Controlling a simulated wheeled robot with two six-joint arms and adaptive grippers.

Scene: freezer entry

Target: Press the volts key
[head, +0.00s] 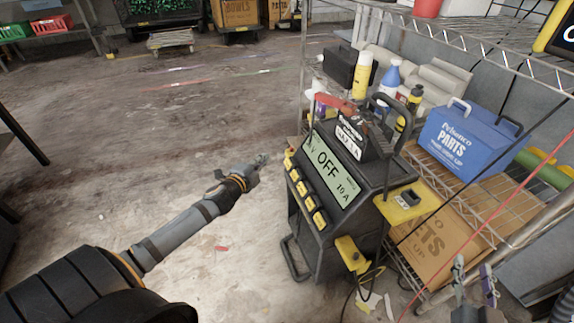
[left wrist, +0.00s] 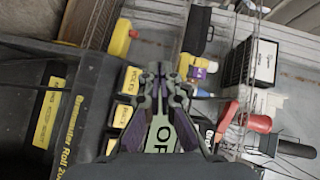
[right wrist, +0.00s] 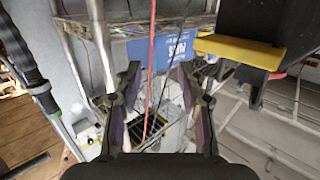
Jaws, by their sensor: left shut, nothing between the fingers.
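The black charger unit (head: 375,180) stands upright at the centre right, with a green display (head: 328,168) reading OFF and 10 A. A row of several yellow keys (head: 301,188) runs along the display's left edge; their labels are too small to read in the head view. In the left wrist view, a key (left wrist: 131,80) with a label resembling VOLTS lies just left of my fingertips. My left gripper (head: 262,160) is shut and empty, left of the key row and apparently apart from it. My right gripper (head: 474,275) is open and empty at the lower right; it also shows in the right wrist view (right wrist: 158,85).
A wire shelf with a blue parts box (head: 460,140), a spray bottle (head: 388,85) and a yellow bottle (head: 362,75) stands behind and right of the charger. The concrete floor at left is mostly clear.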

